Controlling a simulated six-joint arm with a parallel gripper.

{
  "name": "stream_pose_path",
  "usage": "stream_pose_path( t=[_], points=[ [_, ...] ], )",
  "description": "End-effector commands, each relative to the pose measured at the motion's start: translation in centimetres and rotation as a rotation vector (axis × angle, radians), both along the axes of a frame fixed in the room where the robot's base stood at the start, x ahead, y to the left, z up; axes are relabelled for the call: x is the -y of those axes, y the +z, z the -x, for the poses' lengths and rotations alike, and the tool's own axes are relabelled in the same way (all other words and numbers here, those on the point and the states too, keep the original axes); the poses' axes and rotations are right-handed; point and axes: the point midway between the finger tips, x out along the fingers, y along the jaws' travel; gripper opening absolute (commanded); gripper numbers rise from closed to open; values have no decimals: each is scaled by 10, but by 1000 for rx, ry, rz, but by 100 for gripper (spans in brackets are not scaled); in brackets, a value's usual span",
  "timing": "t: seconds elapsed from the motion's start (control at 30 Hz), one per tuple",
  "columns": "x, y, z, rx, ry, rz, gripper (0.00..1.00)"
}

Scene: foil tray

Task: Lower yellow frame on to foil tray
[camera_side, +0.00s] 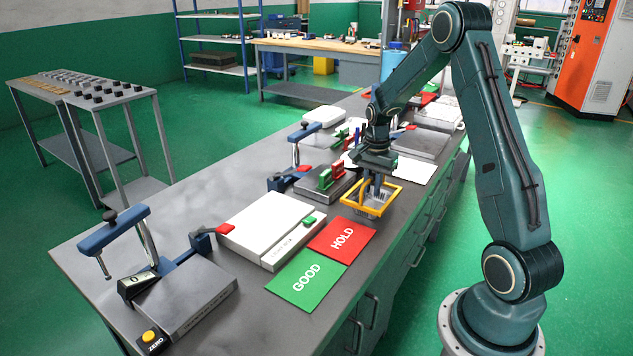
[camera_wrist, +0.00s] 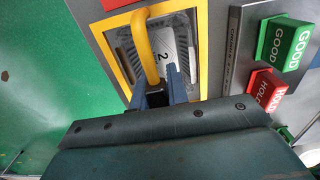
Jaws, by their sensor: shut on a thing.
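The yellow frame (camera_side: 399,196) is a square ring with a raised yellow handle bar (camera_wrist: 143,45). My gripper (camera_side: 374,190) is shut on this handle, and its fingers (camera_wrist: 160,93) show at the handle's near end in the wrist view. The silver foil tray (camera_wrist: 183,28) shows through the frame's opening, with a white label marked "2" inside. In the wrist view the frame's side (camera_wrist: 203,50) borders the tray. In the side view the tray is small and partly hidden by the frame and my gripper. I cannot tell whether frame and tray touch.
Red HOLD (camera_side: 342,238) and green GOOD (camera_side: 306,279) mats and a white light box (camera_side: 270,228) lie nearer the camera. The bench edge is close to the frame.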

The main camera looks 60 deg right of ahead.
Motion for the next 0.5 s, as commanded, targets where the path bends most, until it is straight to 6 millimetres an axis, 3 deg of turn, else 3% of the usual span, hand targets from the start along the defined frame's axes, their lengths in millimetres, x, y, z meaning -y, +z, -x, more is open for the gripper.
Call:
stream_pose_path(
  t=[0.5],
  points=[
    [0,-6,0,-1,0,-1,0]
  ],
)
